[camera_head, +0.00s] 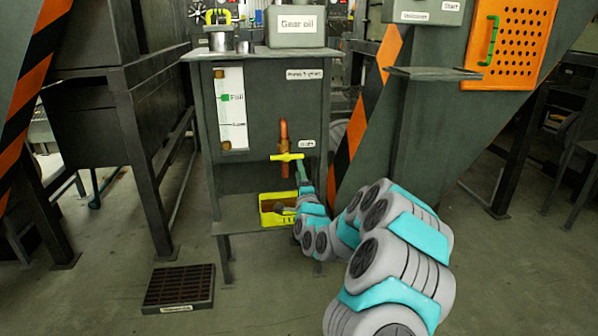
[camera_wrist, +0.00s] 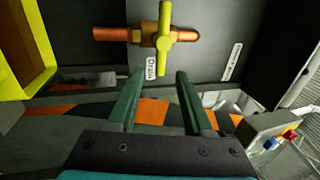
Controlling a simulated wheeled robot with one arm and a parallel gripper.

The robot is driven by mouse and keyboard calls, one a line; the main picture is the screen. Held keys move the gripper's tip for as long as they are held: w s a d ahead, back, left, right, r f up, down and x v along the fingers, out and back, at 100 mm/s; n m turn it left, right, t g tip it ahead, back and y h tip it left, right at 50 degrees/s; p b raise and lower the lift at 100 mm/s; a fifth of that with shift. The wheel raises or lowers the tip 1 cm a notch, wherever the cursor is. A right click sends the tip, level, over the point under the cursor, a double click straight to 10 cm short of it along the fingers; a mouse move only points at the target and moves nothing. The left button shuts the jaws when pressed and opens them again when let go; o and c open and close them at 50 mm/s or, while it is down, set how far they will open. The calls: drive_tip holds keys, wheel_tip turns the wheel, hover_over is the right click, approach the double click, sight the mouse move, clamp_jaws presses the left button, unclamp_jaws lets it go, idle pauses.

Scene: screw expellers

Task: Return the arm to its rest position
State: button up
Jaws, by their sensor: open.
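My arm reaches forward from the lower right of the head view to the front of a dark grey cabinet (camera_head: 263,95). My gripper (camera_head: 302,172) is beside a copper drain valve (camera_head: 284,132) with a yellow handle (camera_head: 287,157). Whether a finger touches the handle cannot be told from the head view.
A yellow tray (camera_head: 265,218) sits on a low shelf under the valve, close to my wrist. A striped orange and black post (camera_head: 352,135) and a grey ledge (camera_head: 432,73) stand to the right. A floor grate (camera_head: 179,285) lies at the lower left. Open floor surrounds it.

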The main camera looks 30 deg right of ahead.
drive_tip(key=shift+a, duration=0.1)
idle(0.3)
drive_tip(key=s+a+n+g+y, duration=0.2)
drive_tip(key=a+n+g+y, duration=0.35)
drive_tip(key=a, duration=0.85)
drive_tip(key=s+a+f+n+g+y, duration=0.2)
drive_tip(key=s+a+f+n+g, duration=0.15)
drive_tip(key=s+a+n, duration=0.45)
drive_tip(key=s+a+n+g+h+p, duration=0.1)
drive_tip(key=s+n+g, duration=0.3)
drive_tip(key=s, duration=1.9)
drive_tip(key=s+a+n+g, duration=0.1)
drive_tip(key=s+n+g, duration=0.3)
drive_tip(key=s, duration=2)
drive_tip(key=g, duration=0.5)
drive_tip(key=shift+a+f+h+p, duration=0.3)
drive_tip(key=shift+h+p, duration=0.05)
drive_tip(key=shift+p, duration=0.05)
